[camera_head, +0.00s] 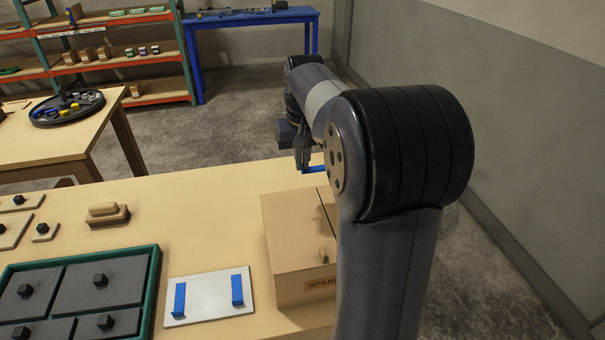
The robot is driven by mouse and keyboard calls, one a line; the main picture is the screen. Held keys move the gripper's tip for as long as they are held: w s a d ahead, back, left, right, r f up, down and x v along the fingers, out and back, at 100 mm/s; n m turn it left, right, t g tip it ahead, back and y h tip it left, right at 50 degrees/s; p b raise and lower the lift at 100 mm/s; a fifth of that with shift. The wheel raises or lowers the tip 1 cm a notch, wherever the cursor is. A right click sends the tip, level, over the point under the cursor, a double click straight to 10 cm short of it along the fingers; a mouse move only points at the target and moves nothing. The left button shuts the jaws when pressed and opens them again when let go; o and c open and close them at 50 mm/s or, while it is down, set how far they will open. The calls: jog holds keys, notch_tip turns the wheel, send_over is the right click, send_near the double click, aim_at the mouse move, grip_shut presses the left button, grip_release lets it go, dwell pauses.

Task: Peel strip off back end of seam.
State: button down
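A cardboard box (288,235) stands on the table, with a partly readable label starting "SPAR" on its front. A dark seam line (324,212) runs along its top, and my arm hides the box's right side. My gripper (303,168) is beyond the box's back edge, above it in the picture. A short blue strip (315,169) sticks out to the right from the fingertips, apart from the box top; the gripper looks shut on it. No strip shows on the visible part of the seam. Two more blue strips (180,299) (237,290) are on a white card (208,296).
A green-rimmed tray (154,275) with grey knobbed lids lies at the left front. Wooden pieces (108,214) lie behind it. The table (205,215) is bare between them and the box. A second table, shelves and a blue bench (250,17) stand behind.

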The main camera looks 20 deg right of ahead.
jog(key=shift+r+p, duration=2)
jog(key=shift+r, duration=0.35)
jog(key=shift+f, duration=0.1)
